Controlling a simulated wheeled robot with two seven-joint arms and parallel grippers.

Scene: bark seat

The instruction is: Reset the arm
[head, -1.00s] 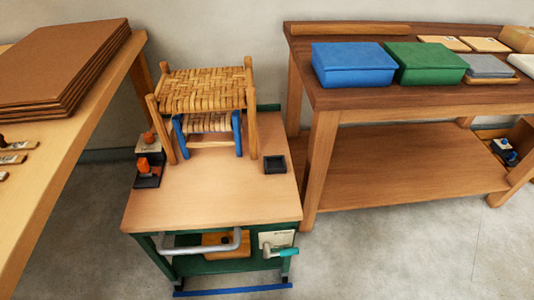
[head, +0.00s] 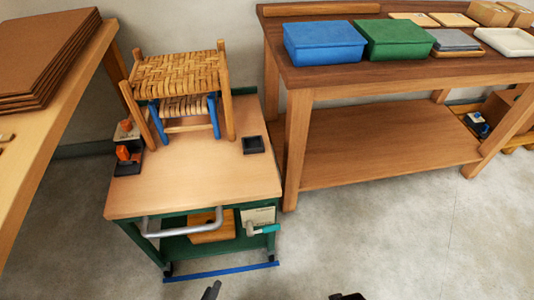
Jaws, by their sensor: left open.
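My left gripper (head: 211,290) just enters at the bottom edge of the head view, left of centre. Only a dark tip shows, over the floor in front of the green cart. It is open and touches nothing that I can see. Most of it and its arm are below the frame. Another small dark part of mine peeks in at the bottom, right of centre; too little shows to tell what it is. My right gripper cannot be made out.
A woven seat stool (head: 176,72) stands on the cart top (head: 200,180) over a smaller blue-legged stool (head: 184,106). A small black tray (head: 253,145) is beside them. A wooden bench (head: 390,150) with blue (head: 325,42) and green boxes (head: 409,39) stands right. The front floor is clear.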

